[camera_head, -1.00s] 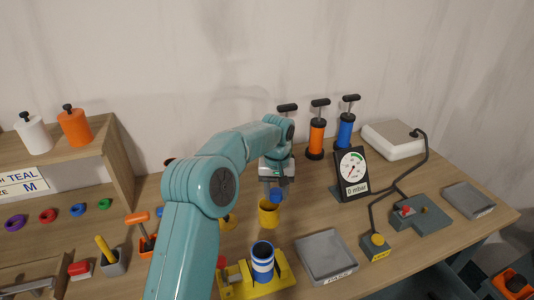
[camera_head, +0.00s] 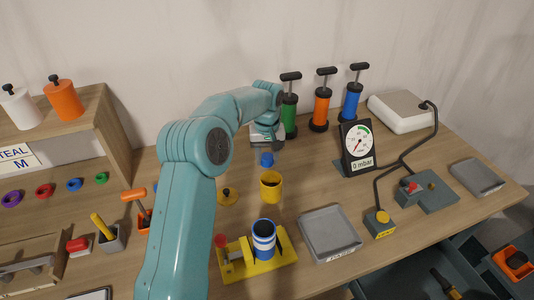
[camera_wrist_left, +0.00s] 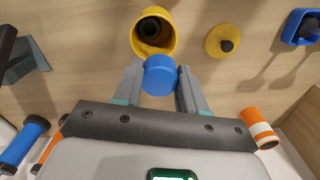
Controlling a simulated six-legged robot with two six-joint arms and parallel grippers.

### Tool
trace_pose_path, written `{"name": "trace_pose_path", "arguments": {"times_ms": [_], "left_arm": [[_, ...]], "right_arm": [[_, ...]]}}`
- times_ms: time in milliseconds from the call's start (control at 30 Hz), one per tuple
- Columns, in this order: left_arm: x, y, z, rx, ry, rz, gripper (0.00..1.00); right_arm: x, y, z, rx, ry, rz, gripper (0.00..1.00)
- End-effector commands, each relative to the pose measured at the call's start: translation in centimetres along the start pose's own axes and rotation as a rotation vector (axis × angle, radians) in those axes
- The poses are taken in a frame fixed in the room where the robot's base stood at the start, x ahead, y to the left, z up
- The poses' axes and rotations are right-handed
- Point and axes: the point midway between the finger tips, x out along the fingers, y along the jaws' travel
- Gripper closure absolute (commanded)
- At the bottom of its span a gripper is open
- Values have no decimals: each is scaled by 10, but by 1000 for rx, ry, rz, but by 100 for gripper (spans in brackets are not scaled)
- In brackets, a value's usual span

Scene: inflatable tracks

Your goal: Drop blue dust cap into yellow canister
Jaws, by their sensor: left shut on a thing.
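The blue dust cap (camera_head: 266,159) is held between the fingertips of my left gripper (camera_head: 266,150). In the left wrist view, the fingers close on both sides of the cap (camera_wrist_left: 160,76). The yellow canister (camera_head: 270,188) stands open and upright on the bench, just in front of the cap in the head view. In the left wrist view, the canister (camera_wrist_left: 170,42) is right beside the cap, with a dark object inside. The cap is outside the canister. My right gripper is in neither view.
A yellow lid with a black knob (camera_head: 228,197) lies left of the canister. A yellow stand (camera_head: 284,249) with a blue-and-white striped cylinder, a grey tray (camera_head: 329,232) and a pressure gauge (camera_head: 358,147) are nearby. Several hand pumps (camera_head: 322,105) stand behind.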

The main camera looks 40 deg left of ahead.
Motion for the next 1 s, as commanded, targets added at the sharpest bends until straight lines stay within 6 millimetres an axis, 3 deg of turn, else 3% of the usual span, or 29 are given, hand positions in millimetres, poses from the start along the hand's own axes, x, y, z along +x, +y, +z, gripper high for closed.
{"name": "trace_pose_path", "arguments": {"times_ms": [100,367,400,467,800,1000], "left_arm": [[13,0,-1,0,1,0,87],[12,1,-3,-1,1,1,87],[12,1,-3,-1,0,0,49],[12,1,-4,-1,0,0,30],[9,1,-4,-1,1,0,29],[-23,2,-4,-1,6,4,29]], "right_arm": [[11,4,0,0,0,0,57],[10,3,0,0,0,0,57],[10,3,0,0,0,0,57],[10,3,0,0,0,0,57],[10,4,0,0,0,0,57],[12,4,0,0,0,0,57]]}}
